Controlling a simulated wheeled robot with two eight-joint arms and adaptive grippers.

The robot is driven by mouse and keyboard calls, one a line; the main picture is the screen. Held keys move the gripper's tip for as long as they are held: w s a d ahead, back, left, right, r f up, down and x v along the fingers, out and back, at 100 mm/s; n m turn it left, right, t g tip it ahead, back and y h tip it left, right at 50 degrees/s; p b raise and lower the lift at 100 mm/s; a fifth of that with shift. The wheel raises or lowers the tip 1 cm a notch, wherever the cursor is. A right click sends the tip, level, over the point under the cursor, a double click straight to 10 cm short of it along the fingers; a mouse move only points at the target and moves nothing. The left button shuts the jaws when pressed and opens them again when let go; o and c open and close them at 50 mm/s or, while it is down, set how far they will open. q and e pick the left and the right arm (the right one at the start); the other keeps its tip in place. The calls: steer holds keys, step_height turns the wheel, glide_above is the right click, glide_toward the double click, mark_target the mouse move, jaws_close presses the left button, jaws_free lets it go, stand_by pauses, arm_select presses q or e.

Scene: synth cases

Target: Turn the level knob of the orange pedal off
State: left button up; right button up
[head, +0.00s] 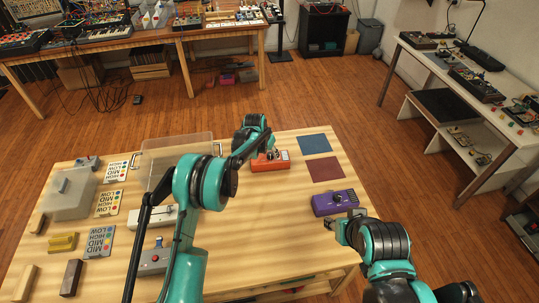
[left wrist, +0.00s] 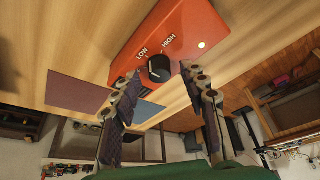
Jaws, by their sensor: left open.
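The orange pedal (head: 268,164) lies on the wooden table, toward its far side. In the left wrist view its orange face (left wrist: 180,28) fills the top middle, with a black level knob (left wrist: 159,69), LOW and HIGH labels and a lit lamp (left wrist: 201,45). My left gripper (head: 268,153) is over the pedal. In the left wrist view its open fingers (left wrist: 164,82) stand on either side of the knob, with gaps to it. Which way the knob points is hard to tell. My right gripper (head: 347,224) is beside the purple pedal (head: 335,202); its finger opening is unclear.
Blue (head: 314,144) and dark red (head: 325,169) mats lie right of the orange pedal. A clear case (head: 165,150), a grey-red box (head: 153,261) and label cards (head: 99,241) stand on the left. The table middle is mostly clear.

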arm_select(q)
steer(key=shift+w+f, duration=0.1)
steer(key=shift+f, duration=0.25)
jaws_close()
steer(key=shift+d, duration=0.1)
steer(key=n+y, duration=0.1)
steer(key=n, duration=0.1)
steer(key=n+y, duration=0.1)
steer(key=n, duration=0.2)
steer(key=shift+d+t+b, duration=0.15)
steer(key=shift+t+b, duration=0.25)
steer(key=n+y, duration=0.1)
steer(key=n, duration=0.2)
steer(key=n+y, duration=0.1)
steer(key=n, duration=0.2)
steer(key=shift+d+n+g, duration=0.1)
steer(key=shift+n+g, duration=0.2)
steer(key=shift+n, duration=0.1)
steer(key=shift+y, duration=0.3)
